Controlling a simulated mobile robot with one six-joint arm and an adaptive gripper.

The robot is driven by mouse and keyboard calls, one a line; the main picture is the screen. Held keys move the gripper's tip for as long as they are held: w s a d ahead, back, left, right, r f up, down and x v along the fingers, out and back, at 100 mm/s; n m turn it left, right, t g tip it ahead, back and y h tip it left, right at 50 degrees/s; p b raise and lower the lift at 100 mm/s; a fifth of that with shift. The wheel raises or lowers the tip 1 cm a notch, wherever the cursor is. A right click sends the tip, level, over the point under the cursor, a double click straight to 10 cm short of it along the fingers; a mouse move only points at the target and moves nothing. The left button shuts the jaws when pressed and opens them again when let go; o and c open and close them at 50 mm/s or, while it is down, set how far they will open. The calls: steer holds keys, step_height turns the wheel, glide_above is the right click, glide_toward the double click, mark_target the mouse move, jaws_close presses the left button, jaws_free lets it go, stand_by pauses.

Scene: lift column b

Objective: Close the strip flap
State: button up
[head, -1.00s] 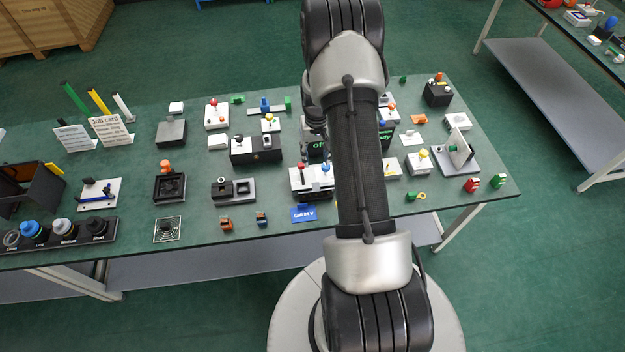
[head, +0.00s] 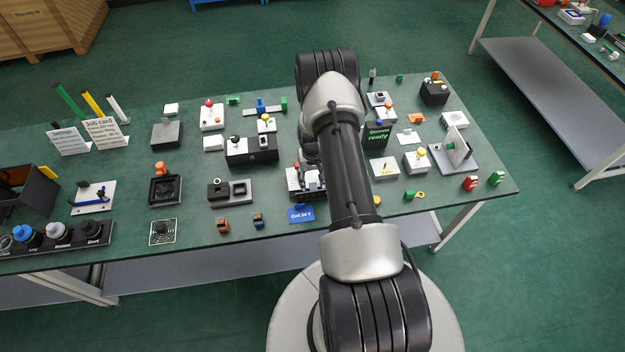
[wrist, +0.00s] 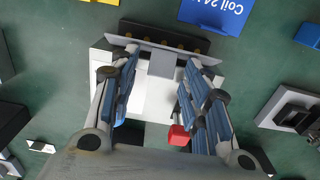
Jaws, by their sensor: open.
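The white terminal unit stands by the table's front edge, partly hidden by my arm in the head view (head: 294,182). In the wrist view its white body (wrist: 152,98) lies below and between my fingers. A long grey flap (wrist: 210,63) runs along its side by a black strip with brass terminals (wrist: 181,42). The flap shows as a narrow band and looks raised, though its exact angle is unclear. My gripper (wrist: 162,60) is open and empty, its fingertips above the flap, one to each side of its grey middle tab. I cannot tell whether they touch it.
A red knob (wrist: 178,135) sits close to my right-hand finger. A blue "Coil 24 V" card (head: 301,214) lies in front of the unit. A grey fixture (wrist: 292,108) is to the right in the wrist view. Many small devices crowd the green table.

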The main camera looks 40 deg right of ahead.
steer(key=shift+c, duration=0.5)
jaws_close()
